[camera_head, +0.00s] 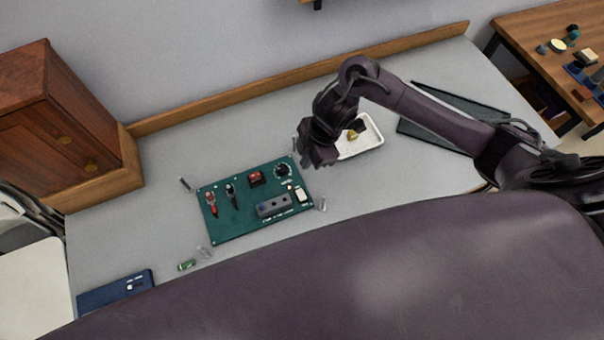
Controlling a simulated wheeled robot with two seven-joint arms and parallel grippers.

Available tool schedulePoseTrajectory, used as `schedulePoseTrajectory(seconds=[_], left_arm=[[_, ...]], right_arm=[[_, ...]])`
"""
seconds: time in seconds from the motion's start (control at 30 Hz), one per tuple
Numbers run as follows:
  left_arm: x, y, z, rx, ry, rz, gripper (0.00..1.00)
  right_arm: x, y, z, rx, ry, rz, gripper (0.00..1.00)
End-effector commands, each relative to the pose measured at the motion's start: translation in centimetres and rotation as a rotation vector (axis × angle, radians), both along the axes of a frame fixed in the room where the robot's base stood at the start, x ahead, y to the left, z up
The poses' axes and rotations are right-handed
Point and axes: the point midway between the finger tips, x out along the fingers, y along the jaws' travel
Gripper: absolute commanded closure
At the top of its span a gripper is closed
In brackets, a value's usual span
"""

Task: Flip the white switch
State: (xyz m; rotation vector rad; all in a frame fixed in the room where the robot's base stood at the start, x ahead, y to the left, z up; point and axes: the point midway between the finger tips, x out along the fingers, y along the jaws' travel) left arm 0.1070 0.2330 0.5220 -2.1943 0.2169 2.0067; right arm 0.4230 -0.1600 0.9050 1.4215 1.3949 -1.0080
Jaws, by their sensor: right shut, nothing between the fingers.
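A green panel (236,225) lies on the grey table and carries several controls. The white switch (302,196) is near its right edge; it is too small to tell which way it is tipped. My right gripper (306,163) is shut and empty. It is just beyond the panel's upper right corner, above the white switch in the picture and apart from it. My left gripper is not in view.
The panel also has a red-handled switch (211,201), a black lever (232,194), a red part (255,178), a dial (282,170) and a grey block (274,206). A white tray (372,140) is behind my right arm. A wooden cabinet (62,120) stands left.

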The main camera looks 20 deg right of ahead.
Motion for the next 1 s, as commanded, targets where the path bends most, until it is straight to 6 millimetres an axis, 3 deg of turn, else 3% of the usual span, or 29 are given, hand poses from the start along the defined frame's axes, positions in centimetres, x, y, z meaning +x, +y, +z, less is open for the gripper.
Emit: schedulePoseTrajectory(seconds=[0.27,1.0], left_arm=[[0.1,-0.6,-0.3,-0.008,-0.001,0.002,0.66],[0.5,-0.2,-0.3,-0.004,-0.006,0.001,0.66]], right_arm=[[0.5,-0.7,2.3,0.000,0.001,0.001,1.00],[0.5,-0.7,2.3,0.000,0.002,0.001,1.00]])
